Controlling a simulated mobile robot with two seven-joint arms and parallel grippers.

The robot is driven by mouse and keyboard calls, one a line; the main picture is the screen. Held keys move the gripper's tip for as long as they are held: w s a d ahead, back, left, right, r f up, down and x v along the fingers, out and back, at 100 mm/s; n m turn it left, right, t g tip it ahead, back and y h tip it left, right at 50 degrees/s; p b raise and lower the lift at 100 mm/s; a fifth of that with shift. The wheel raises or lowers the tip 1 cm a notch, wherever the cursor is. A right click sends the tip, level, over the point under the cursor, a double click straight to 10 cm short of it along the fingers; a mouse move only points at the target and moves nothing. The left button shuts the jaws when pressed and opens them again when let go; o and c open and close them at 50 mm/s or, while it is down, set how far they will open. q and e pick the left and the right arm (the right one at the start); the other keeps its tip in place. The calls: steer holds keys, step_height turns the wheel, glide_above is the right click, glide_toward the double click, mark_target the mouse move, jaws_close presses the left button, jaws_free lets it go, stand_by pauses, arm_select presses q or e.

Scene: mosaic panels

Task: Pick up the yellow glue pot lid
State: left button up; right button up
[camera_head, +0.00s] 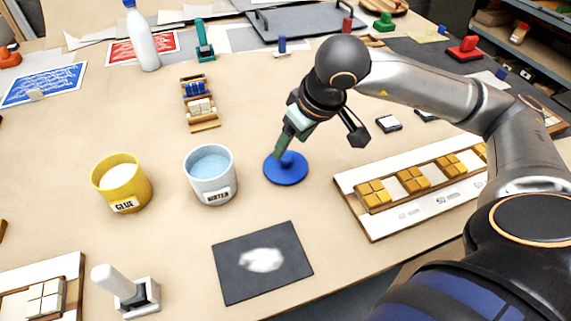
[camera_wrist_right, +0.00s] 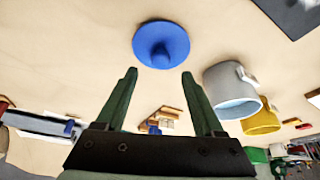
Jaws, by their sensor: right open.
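The yellow glue pot (camera_head: 121,184) stands at the left with its top open and white glue inside. It also shows in the right wrist view (camera_wrist_right: 262,122). I cannot make out a yellow lid in either view. A round blue lid (camera_head: 286,171) with a knob lies flat on the table, right of the water pot. My right gripper (camera_head: 280,148) is just above and behind the blue lid in the head view. In the right wrist view its fingers (camera_wrist_right: 158,76) are apart and empty, with the blue lid (camera_wrist_right: 160,45) beyond the tips. My left gripper is out of view.
The white water pot (camera_head: 211,177) stands between the glue pot and blue lid. A dark mat (camera_head: 235,279) with white powder lies in front. A tray of yellow tiles (camera_head: 375,224) is at right; a white bottle (camera_head: 143,38) stands at the back. Table between is clear.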

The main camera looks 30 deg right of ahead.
mark_target(286, 156)
steer(key=x, duration=0.4)
steer(key=shift+s+f, duration=0.1)
steer(key=shift+f, duration=0.25)
jaws_close()
